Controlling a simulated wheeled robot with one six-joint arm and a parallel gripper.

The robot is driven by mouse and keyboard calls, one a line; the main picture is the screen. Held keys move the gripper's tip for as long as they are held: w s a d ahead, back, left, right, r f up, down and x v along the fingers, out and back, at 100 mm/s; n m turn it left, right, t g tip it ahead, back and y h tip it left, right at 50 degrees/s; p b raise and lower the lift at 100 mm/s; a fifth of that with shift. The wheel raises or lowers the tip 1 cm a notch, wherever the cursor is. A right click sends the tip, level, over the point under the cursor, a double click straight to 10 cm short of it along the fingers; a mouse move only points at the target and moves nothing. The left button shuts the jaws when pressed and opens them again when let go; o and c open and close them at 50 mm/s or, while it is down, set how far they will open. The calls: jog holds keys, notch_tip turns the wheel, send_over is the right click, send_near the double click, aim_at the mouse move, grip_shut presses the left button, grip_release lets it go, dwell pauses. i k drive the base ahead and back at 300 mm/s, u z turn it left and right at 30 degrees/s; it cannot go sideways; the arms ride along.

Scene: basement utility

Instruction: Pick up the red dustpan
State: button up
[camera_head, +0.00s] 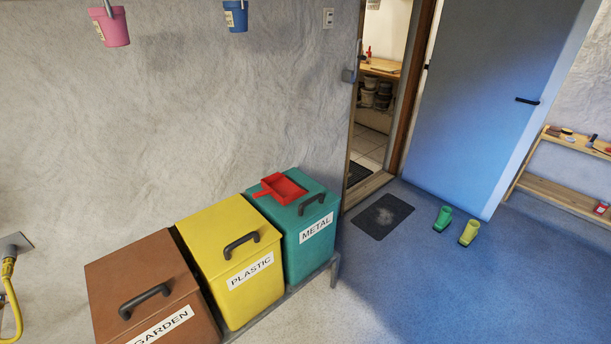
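The red dustpan (281,187) lies on top of the closed teal bin labelled METAL (309,245), towards the back left of its lid. Its handle points to the left and slightly down in the picture, reaching towards the yellow bin. The bin's dark lid handle (312,204) is just to the right of the dustpan. My gripper is not in view.
A yellow PLASTIC bin (240,275) and a brown GARDEN bin (150,290) stand left of the teal bin, against the wall. A dark mat (383,217) and green (442,218) and yellow (469,232) boots lie near the blue door (490,110). The blue floor at right is clear.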

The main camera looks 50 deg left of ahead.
aim_at(284, 189)
jog(key=u, duration=0.3)
jog(key=i, duration=1.4)
jog(key=u, duration=1.65)
jog(key=i, duration=1.05)
jog(key=u, duration=1.35)
jog(key=i, duration=0.35)
jog(key=u, duration=0.05)
